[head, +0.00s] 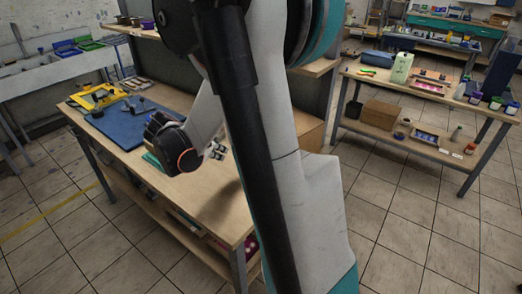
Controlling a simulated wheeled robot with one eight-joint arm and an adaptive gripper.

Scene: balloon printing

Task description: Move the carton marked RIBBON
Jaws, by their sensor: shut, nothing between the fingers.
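A brown carton (308,131) stands at the right end of the near workbench (205,190), partly hidden behind my arm. Another brown carton (380,114) sits on the lower shelf of the bench at the right. I cannot read a marking on either, so I cannot tell which is marked RIBBON. My arm crosses the middle of the view and its dark wrist hangs over the near workbench, left of the first carton and apart from it. My gripper's fingers cannot be made out.
A blue mat (128,122) and a yellow frame (97,97) lie on the near workbench. Small black and white pieces (217,151) lie near my wrist. The tiled floor (395,210) between is clear.

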